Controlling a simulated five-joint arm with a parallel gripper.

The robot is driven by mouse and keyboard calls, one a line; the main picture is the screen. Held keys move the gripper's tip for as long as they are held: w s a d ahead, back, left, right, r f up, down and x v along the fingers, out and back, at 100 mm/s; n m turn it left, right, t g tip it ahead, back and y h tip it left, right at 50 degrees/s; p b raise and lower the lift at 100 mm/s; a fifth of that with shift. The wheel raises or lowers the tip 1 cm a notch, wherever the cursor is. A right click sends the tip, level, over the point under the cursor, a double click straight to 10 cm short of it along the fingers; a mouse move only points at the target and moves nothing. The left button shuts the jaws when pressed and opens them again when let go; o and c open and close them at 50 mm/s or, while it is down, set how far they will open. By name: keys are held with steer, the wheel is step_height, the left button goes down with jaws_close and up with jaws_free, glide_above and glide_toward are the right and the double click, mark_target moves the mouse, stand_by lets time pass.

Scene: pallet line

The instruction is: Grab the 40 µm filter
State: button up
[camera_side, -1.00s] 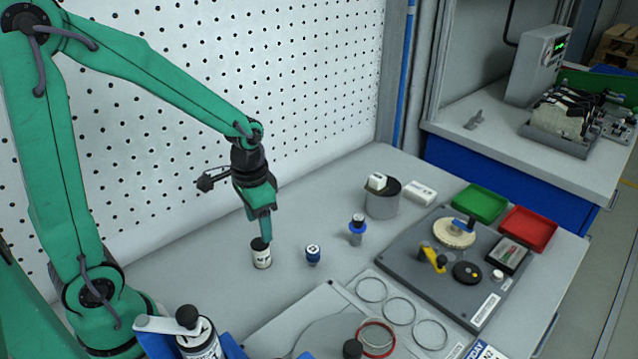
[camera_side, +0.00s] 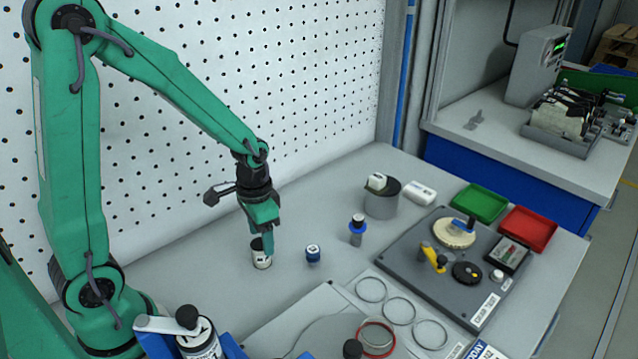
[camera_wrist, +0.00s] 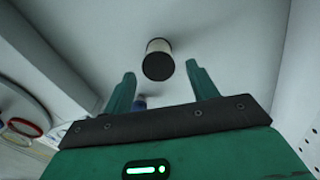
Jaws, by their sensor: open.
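A small white canister (camera_side: 262,263) with a black top and dark marking stands upright on the bench in the side view. It also shows in the wrist view (camera_wrist: 158,60), black end toward me, beyond and between the fingertips. My gripper (camera_side: 263,240) is open and empty above it, one finger overlapping it in the side view. Contact cannot be told. A short blue piece with a white top (camera_side: 313,252) stands to its right, and a taller blue-collared piece (camera_side: 357,232) is farther right. I cannot read which one is marked 40 µm.
A grey cylinder (camera_side: 381,203) and a white box (camera_side: 420,192) stand behind. A dark fixture plate (camera_side: 425,285), green tray (camera_side: 480,203) and red tray (camera_side: 527,231) are at right. Rings (camera_side: 400,311) lie in front. The perforated wall (camera_side: 310,80) is close behind my arm.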

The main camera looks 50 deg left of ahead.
mark_target(261, 243)
steer(key=shift+f, duration=0.1)
steer(key=shift+s+f, duration=0.1)
steer(key=shift+f, duration=2.4)
steer(key=c, duration=1)
